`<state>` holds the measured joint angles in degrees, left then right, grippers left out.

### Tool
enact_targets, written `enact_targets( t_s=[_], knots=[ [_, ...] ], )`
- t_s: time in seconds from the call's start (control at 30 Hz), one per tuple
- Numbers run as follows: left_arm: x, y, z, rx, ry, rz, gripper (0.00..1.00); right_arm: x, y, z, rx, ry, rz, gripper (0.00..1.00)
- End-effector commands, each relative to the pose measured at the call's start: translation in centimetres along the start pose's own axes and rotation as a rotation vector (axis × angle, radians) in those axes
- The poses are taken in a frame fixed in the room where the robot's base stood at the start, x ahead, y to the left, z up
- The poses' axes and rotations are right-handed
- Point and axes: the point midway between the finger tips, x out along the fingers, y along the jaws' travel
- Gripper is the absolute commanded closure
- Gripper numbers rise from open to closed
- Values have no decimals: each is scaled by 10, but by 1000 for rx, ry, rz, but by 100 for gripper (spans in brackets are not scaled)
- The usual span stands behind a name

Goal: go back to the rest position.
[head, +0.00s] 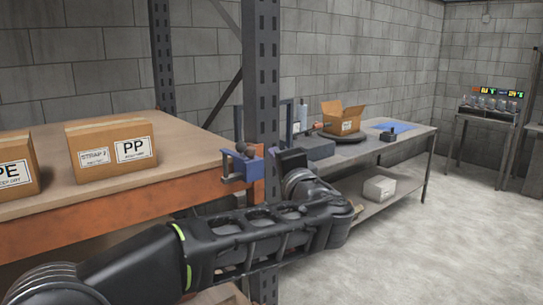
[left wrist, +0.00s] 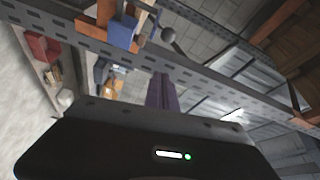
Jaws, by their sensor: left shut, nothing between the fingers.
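My left arm reaches in from the lower left of the head view, across the front of the shelf. My left gripper (head: 291,158) is at its end, a dark block beside the grey perforated post (head: 262,75). In the left wrist view its narrow dark fingers (left wrist: 161,92) are together with nothing between them. The gripper is just right of a blue device (head: 242,165) on the shelf's corner, with a small gap in the head view. My right gripper is in neither view.
Boxes labelled PP (head: 112,150) and PE (head: 14,165) stand on the wooden shelf (head: 190,148). Free concrete floor (head: 440,240) lies at right.

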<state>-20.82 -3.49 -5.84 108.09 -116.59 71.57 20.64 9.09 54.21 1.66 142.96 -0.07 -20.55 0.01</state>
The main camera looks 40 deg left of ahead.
Motion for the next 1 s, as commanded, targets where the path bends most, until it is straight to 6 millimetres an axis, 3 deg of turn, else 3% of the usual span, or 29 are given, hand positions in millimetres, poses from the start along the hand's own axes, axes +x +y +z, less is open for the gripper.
enact_targets(
  t_s=[0.17, 0.77, 0.87, 1.0],
  knots=[
    [-11, -1, 2, -1, -1, 0, 100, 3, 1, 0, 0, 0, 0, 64],
    [-11, 0, -1, 11, 11, 4, 100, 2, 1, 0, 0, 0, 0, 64],
    [-12, 12, -14, 22, 62, 50, 100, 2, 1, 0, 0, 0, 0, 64],
    [-25, 63, -41, 25, 180, 231, 100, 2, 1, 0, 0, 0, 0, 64]
  ],
)
